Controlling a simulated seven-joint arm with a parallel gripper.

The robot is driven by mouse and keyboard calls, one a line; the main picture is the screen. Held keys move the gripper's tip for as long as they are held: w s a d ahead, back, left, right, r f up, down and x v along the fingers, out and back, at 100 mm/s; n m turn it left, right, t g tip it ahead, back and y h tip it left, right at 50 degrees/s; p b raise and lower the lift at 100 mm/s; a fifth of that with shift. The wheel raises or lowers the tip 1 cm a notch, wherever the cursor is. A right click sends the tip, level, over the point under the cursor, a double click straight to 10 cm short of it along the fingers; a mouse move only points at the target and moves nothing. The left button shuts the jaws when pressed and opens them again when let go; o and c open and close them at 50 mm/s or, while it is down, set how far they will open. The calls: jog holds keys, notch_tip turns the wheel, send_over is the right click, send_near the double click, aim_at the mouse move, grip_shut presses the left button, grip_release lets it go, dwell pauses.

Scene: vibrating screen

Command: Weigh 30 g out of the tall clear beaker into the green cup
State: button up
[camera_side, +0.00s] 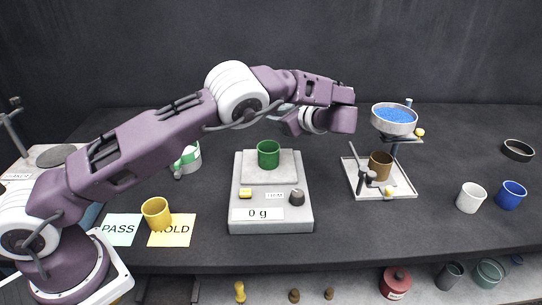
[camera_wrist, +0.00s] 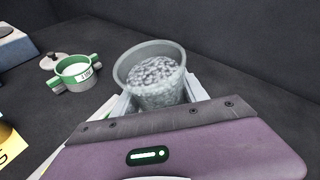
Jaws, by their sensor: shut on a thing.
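My gripper (camera_wrist: 160,100) is shut on the tall clear beaker (camera_wrist: 143,54), with a finger on either side of it. The beaker is filled with clear grey granules that sit below its rim. In the side view my arm largely hides the gripper and the beaker. The green cup (camera_side: 268,155) stands upright on the pan of the scale (camera_side: 237,190), below my wrist. Its inside cannot be made out well. The scale's display (camera_side: 258,214) reads 0 g.
A brown cup (camera_side: 380,165) stands under a sieve of blue granules (camera_side: 394,116) at right. White (camera_side: 471,197) and blue (camera_side: 511,195) cups stand farther right. A green-and-white pot (camera_wrist: 76,72) stands behind.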

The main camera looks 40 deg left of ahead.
jog(key=shift+s+a+f+n+t, duration=0.15)
jog(key=shift+s+n+t, duration=0.35)
jog(key=shift+n, duration=0.3)
jog(key=shift+w+f+n, duration=0.15)
jog(key=shift+f+n, duration=0.15)
jog(key=shift+f, duration=0.35)
jog(key=shift+w+r+n+t, duration=0.1)
jog(key=shift+w+n+t, duration=0.05)
jog(key=shift+n+t, duration=0.4)
jog(key=shift+w+f, duration=0.1)
jog(key=shift+f, duration=0.45)
jog(key=shift+t, duration=0.25)
jog(key=shift+n, duration=0.45)
